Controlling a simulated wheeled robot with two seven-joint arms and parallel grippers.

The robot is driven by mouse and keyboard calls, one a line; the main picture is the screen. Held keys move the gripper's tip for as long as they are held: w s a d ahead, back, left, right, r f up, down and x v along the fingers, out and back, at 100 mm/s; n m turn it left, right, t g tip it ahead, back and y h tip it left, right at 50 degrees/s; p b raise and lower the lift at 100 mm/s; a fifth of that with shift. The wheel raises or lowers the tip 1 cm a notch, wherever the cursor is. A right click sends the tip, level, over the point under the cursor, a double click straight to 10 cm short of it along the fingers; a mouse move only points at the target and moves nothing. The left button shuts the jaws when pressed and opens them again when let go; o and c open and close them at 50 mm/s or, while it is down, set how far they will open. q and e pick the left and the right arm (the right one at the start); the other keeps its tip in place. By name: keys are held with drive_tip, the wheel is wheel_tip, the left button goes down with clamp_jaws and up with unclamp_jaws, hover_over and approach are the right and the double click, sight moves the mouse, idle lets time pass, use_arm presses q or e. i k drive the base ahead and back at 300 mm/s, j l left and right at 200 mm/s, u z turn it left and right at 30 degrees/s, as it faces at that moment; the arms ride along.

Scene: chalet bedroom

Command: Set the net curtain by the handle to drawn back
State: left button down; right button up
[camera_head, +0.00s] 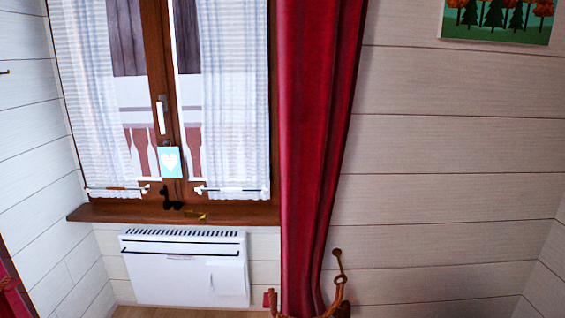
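Two white net curtains hang on the window at the left of the head view. The left net curtain (88,90) covers the outer part of the left pane. The right net curtain (236,100) covers much of the right pane, with a strip of glass clearer beside the middle post. The white window handle (160,115) stands upright on the brown middle frame, between the two nets. A pale blue card with a white heart (171,162) hangs below it. Thin rods cross the lower edges of both nets. Neither of my grippers shows in this view.
A long red curtain (315,120) hangs right of the window. A brass hook (339,262) and an orange-brown rope tie are near its bottom. A brown sill (120,212) holds small dark and brass items. A white heater (185,268) is below.

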sight(198, 54)
drive_tip(key=i+j, duration=0.2)
drive_tip(key=j, duration=0.15)
drive_tip(key=i+j+z, duration=0.1)
drive_tip(key=j, duration=0.25)
drive_tip(key=i+j+z, duration=0.1)
drive_tip(key=i+j, duration=0.15)
drive_tip(key=j, duration=0.15)
drive_tip(key=i+j, duration=0.15)
drive_tip(key=j, duration=0.25)
drive_tip(key=i+j+z, duration=0.1)
drive_tip(key=j, duration=0.3)
drive_tip(key=i+j, duration=0.25)
drive_tip(key=j, duration=0.15)
drive_tip(key=i+j+z, duration=0.15)
drive_tip(key=j, duration=0.25)
drive_tip(key=i+j, duration=0.1)
drive_tip(key=j, duration=0.3)
